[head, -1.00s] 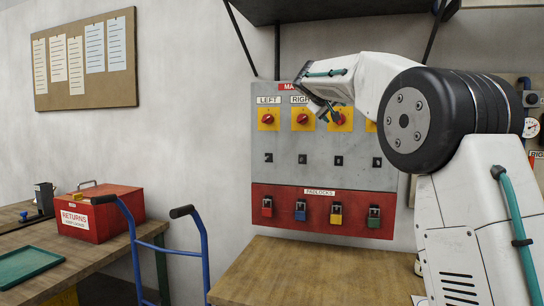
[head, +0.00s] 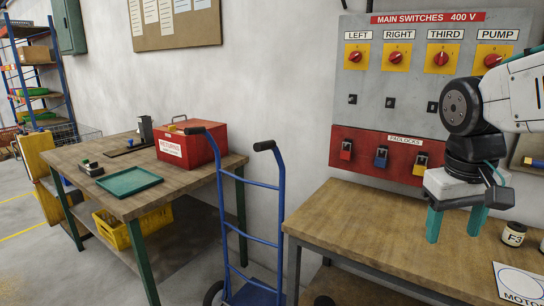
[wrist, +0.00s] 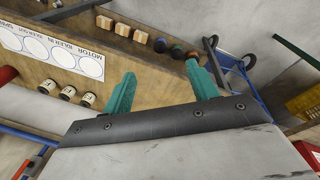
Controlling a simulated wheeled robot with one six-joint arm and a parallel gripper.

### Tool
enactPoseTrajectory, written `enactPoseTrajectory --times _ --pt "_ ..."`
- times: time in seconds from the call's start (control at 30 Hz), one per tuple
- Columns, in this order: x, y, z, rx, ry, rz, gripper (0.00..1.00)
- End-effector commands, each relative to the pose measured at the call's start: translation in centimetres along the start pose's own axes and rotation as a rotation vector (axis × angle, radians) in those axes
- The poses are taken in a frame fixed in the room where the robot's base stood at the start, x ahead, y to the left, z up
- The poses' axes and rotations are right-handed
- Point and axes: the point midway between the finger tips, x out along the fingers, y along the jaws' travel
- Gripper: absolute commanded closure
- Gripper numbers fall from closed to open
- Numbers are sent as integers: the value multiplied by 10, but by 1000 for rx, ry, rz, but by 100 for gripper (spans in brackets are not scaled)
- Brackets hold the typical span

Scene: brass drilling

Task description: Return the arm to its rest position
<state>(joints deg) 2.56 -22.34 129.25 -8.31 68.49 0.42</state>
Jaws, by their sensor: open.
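My gripper (head: 456,222) hangs fingers-down over the wooden bench (head: 335,212) at the right in the head view. Its two green fingers are spread apart with nothing between them. In the wrist view the gripper (wrist: 160,88) also shows open and empty, with the bench behind it. My arm is folded at the right edge of the head view, in front of the switch panel, and hides part of it.
The switch panel (head: 415,72) has red rotary switches and a red padlock strip (head: 343,168). A blue hand truck (head: 281,205) stands between the benches. A red returns box (head: 203,143) and green tray (head: 129,182) are on the left table. Fuse canisters (head: 513,234) stand near my gripper.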

Motion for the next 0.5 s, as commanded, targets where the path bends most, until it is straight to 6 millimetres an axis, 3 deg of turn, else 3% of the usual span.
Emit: enactPoseTrajectory --times 0.03,0.1,0.2,0.33,0.5 --pt "9 -12 33 3 -16 -36 41" --pt "21 -26 70 6 -34 -81 41" --pt "34 -39 108 11 -38 -124 41" --pt "39 -45 130 9 -7 -138 41" --pt "31 -46 133 7 35 -137 41"
